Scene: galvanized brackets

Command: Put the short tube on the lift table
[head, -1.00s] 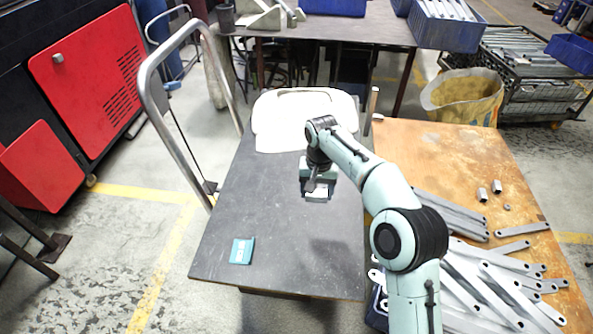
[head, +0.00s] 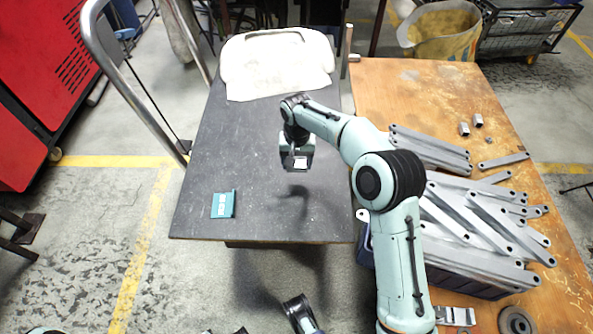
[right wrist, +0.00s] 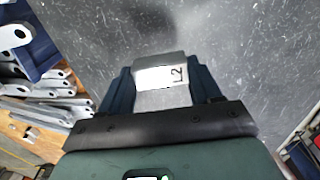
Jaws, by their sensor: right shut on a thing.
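My right gripper (head: 297,160) is over the dark grey top of the lift table (head: 240,150). It is shut on a short light grey tube, which shows as a pale patch in the head view (head: 301,163). In the right wrist view the tube (right wrist: 162,90) sits between the two dark fingers, with a white label reading "L2". A shadow on the top in front of the gripper suggests the tube is a little above the surface. The fingers hide the tube's sides. My left gripper does not show clearly; only parts of my body appear at the bottom edge.
A white cloth-like cover (head: 277,62) lies at the table's far end and a teal packet (head: 223,205) near its front left. A metal push handle (head: 120,85) rises at left. The wooden bench (head: 400,92) at right holds brackets (head: 470,215) and small tubes (head: 464,129).

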